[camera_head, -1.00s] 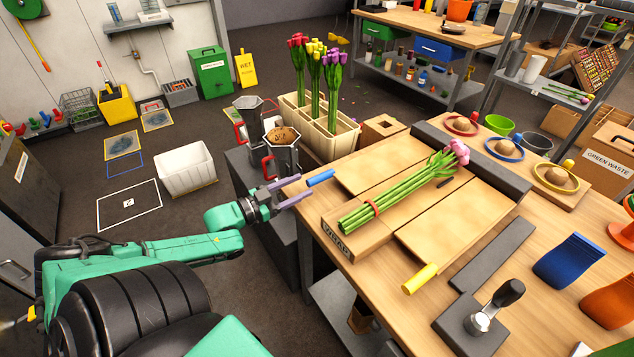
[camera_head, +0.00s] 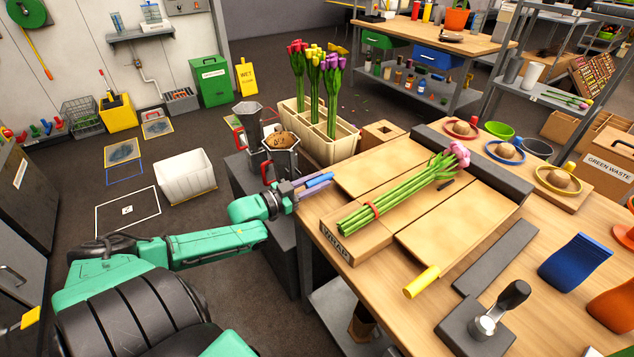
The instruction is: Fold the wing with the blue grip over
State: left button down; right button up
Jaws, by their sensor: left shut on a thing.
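The wrap board lies on the wooden table, with a far wing (camera_head: 383,162) that carries the blue grip (camera_head: 319,180) on its left edge. A near wing (camera_head: 455,228) carries a yellow grip (camera_head: 421,282). Both wings lie flat and open. A bunch of pink tulips (camera_head: 400,192) with a red band lies along the middle strip, marked WRAP. My left gripper (camera_head: 318,184) is shut on the blue grip at the table's left edge; its purple fingers lie along both sides of it. My right gripper is not in view.
Dark metal jugs (camera_head: 279,158) stand close behind my left gripper. A planter (camera_head: 335,145) with tulip bunches is beyond them. A dark bar borders the board at the back right. A black-handled tool (camera_head: 490,318) stands at the front.

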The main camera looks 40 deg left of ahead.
pick_arm(q)
jog(key=shift+f, duration=0.1)
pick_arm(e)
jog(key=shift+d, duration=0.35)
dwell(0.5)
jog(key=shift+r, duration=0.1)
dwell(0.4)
pick_arm(q)
jog(key=shift+r+m+p, duration=0.8)
jog(key=shift+r+p, duration=0.15)
jog(key=shift+p, duration=0.3)
jog(key=s+d+r+m+p, duration=0.2)
jog(key=d+r+m+p, duration=0.2)
jog(key=m, duration=0.5)
jog(key=s+d+r+m+p, duration=0.1)
jog(key=d+r+m+p, duration=0.3)
jog(key=d+m, duration=0.4)
jog(key=shift+s+d+r+m, duration=0.4)
jog(key=shift+r+m, duration=0.2)
jog(key=shift+m, duration=0.7)
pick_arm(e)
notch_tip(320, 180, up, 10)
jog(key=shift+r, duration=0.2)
